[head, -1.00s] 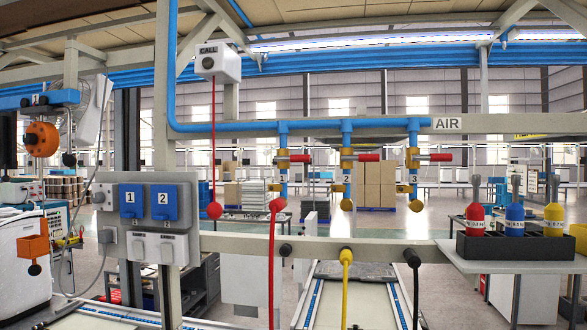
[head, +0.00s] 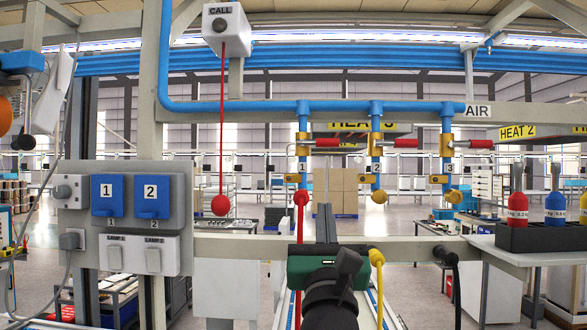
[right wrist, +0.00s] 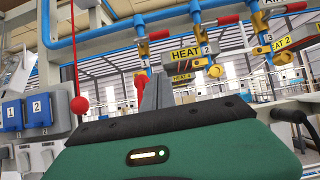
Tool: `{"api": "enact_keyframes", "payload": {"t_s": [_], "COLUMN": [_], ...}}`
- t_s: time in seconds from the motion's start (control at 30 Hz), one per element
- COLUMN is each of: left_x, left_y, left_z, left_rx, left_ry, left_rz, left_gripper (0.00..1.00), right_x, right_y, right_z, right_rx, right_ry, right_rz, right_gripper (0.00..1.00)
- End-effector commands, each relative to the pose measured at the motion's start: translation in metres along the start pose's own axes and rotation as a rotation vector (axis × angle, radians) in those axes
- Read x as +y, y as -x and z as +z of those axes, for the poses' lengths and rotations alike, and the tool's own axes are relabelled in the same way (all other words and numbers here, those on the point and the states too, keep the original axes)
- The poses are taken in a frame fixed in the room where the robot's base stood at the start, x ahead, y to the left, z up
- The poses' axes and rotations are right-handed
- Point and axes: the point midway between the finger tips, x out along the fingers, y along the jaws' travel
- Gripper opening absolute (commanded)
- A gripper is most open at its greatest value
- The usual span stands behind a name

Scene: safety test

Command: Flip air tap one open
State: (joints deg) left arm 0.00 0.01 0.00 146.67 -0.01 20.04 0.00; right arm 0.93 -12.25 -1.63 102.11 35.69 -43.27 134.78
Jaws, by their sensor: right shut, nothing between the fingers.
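Air tap one (head: 302,150) is the leftmost of three brass taps on blue drop pipes, with a plate marked 1. Its red handle (head: 327,142) points sideways to the right, across the pipe. In the right wrist view, tap one (right wrist: 143,48) is above the fingers, with its red handle (right wrist: 158,35) also sideways. My right gripper (head: 326,212), with a green body, points up and away from below. Its fingers are shut and empty, below and slightly right of tap one, apart from the handle. It also shows in the right wrist view (right wrist: 154,85). My left gripper is out of view.
Tap two (head: 376,150) and tap three (head: 447,150) are to the right, handles also sideways. A red ball (head: 221,205) hangs on the call cord at left. A grey rail (head: 230,247) crosses below. A yellow hose (head: 377,275) hangs right of my gripper.

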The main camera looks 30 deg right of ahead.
Motion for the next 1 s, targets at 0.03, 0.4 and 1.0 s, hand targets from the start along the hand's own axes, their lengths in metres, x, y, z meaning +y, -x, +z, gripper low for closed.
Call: {"api": "enact_keyframes", "payload": {"t_s": [0.03,0.4,1.0], "left_x": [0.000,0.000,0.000], "left_y": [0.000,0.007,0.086], "left_z": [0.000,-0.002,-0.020], "left_rx": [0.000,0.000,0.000], "left_ry": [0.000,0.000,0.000], "left_rz": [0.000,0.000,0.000], "left_gripper": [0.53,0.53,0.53], "right_x": [-0.002,0.001,0.001], "right_y": [0.000,-0.011,-0.123], "right_z": [0.003,0.002,0.024], "right_rx": [-0.005,0.000,0.000], "right_ry": [-0.011,-0.005,-0.005], "right_rz": [-0.005,-0.002,0.000], "right_gripper": [0.00,0.00,0.00]}}
